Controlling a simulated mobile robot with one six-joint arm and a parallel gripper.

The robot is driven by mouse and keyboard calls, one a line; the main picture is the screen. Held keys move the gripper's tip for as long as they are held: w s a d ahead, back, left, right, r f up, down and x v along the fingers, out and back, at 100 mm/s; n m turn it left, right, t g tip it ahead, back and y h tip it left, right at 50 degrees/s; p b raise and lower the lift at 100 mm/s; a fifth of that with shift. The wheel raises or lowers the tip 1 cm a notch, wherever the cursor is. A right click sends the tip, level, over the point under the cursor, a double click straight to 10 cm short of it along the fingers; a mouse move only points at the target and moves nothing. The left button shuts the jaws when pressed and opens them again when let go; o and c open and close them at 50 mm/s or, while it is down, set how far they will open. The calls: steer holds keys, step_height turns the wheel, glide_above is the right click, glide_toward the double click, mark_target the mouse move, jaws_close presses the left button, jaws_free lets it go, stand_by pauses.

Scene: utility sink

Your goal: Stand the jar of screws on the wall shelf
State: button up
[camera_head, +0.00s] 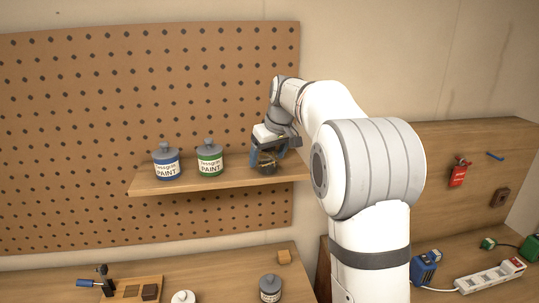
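The jar of screws (267,165) is a small, dark brownish jar at the right part of the wall shelf (230,181). It is upright, and its base appears to be at the shelf top. I cannot tell if it touches the board. My gripper (268,156) reaches down over the jar with its blue fingers on either side of it. The gripper hides the jar's upper part. The fingers are close to the jar, but the view is too small to show whether they press on it.
A pegboard (80,120) is behind. A power strip (490,278) lies at right.

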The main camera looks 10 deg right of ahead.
steer(key=shift+r, duration=0.1)
steer(key=b+v, duration=0.2)
steer(key=v, duration=1)
steer(key=s+f+m, duration=0.1)
steer(key=s+f, duration=0.6)
steer(key=s, duration=0.4)
steer(key=s+a+f+m+h, duration=0.1)
steer(key=s+f+m, duration=0.1)
steer(key=s+f, duration=0.5)
steer(key=s+f+m, duration=0.1)
steer(key=s+f, duration=0.7)
steer(key=s, duration=0.7)
steer(key=shift+s+a+h, duration=0.2)
steer(key=shift+s+h, duration=0.05)
steer(key=shift+h, duration=0.15)
steer(key=shift+f, duration=0.25)
